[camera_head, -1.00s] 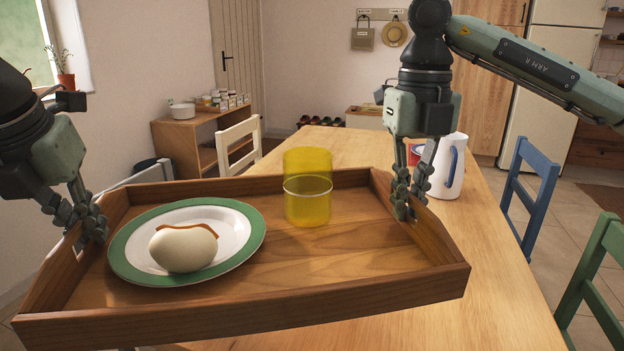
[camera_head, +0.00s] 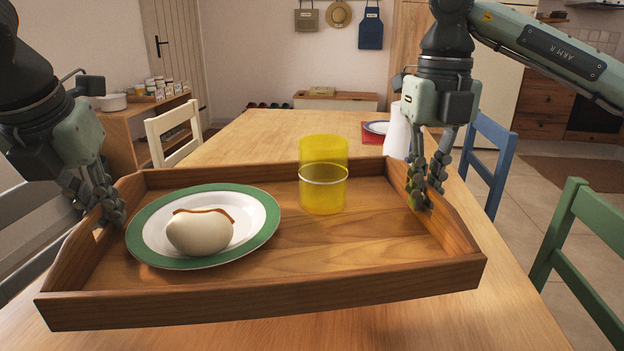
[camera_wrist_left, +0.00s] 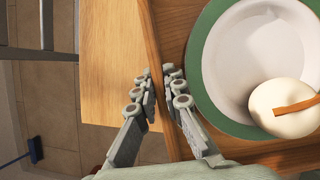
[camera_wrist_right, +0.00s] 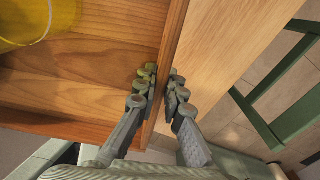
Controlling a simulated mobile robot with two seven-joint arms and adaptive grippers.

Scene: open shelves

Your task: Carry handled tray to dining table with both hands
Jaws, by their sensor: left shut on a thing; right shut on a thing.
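The wooden handled tray (camera_head: 270,305) is held between my two grippers, over the near part of the dining table (camera_head: 270,125). Whether it touches the tabletop I cannot tell. My left gripper (camera_head: 108,212) is shut on the tray's left side wall, which runs between its fingers in the left wrist view (camera_wrist_left: 152,50). My right gripper (camera_head: 425,195) is shut on the right side wall, also between the fingers in the right wrist view (camera_wrist_right: 172,50). On the tray, a green-rimmed plate (camera_head: 150,215) carries an egg-shaped item (camera_head: 200,235) with a brown strip. A yellow transparent cup (camera_head: 323,185) stands upright behind it.
A white pitcher (camera_head: 396,135) and a plate on a red mat (camera_head: 372,133) stand beyond the tray's right corner. Chairs line the table: white (camera_head: 172,135), blue (camera_head: 490,150), green (camera_head: 570,235). The table's far middle is clear.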

